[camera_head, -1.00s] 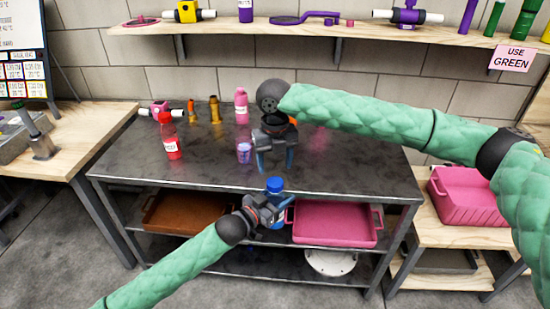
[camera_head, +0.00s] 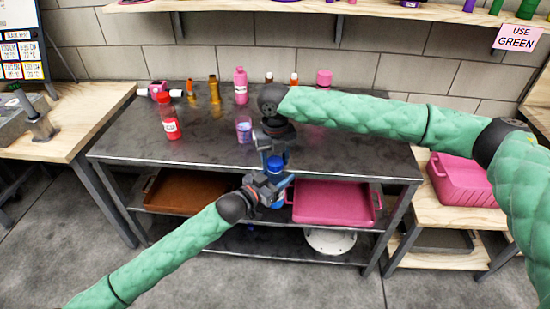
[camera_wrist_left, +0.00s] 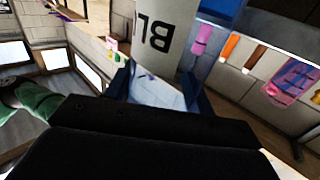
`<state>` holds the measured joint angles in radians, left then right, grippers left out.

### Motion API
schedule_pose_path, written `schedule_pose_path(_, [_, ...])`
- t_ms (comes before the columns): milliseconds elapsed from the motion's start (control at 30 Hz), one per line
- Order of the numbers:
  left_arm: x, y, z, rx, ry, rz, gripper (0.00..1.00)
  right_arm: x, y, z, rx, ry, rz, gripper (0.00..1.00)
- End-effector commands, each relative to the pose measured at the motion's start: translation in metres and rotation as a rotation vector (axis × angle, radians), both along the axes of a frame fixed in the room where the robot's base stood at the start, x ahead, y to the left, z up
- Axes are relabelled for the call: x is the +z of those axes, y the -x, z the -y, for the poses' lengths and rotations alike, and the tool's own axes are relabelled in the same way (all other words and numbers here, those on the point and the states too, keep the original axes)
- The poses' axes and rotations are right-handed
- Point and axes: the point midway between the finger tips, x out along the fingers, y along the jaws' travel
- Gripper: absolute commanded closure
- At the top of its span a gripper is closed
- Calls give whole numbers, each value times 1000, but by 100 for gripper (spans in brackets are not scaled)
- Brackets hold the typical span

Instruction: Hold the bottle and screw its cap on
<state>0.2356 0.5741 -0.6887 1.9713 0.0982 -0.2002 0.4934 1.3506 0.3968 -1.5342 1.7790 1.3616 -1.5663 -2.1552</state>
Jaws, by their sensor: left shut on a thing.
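The bottle, with a blue cap (camera_head: 275,163), is upright in front of the dark metal table's front edge. My left gripper (camera_head: 268,186) is shut around the bottle's body, and some blue of the body (camera_head: 278,203) shows below it. Whether those fingers touch or grip the cap is too small to tell.
The table top (camera_head: 335,165) holds a red bottle (camera_head: 170,118), a pink bottle (camera_head: 240,86), a clear purple bottle (camera_head: 244,130) and several small items at the back. A brown tray (camera_head: 185,193) and a pink tray (camera_head: 333,202) sit on the shelf below.

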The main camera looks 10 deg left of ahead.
Motion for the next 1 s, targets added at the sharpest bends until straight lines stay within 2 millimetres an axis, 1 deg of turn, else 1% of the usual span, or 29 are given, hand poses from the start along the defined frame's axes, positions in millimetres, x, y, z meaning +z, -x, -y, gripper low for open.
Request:
schedule_pose_path(33, [0, 0, 0, 0, 1, 1, 100, 0, 0, 0, 0, 0, 0, 64])
schedule_pose_path(133, [0, 0, 0, 0, 1, 1, 100, 0, 0, 0, 0, 0, 0, 84])
schedule_pose_path(333, [0, 0, 0, 0, 1, 1, 100, 0, 0, 0, -11, 0, 0, 85])
schedule_pose_path(433, [0, 0, 0, 0, 1, 1, 100, -1, 0, 0, -74, 0, -1, 85])
schedule_pose_path(567, [0, 0, 0, 0, 1, 1, 100, -1, 1, 0, -241, -1, -1, 85])
schedule_pose_path(1000, [0, 0, 0, -1, 1, 1, 100, -1, 1, -1, -886, 0, -1, 85])
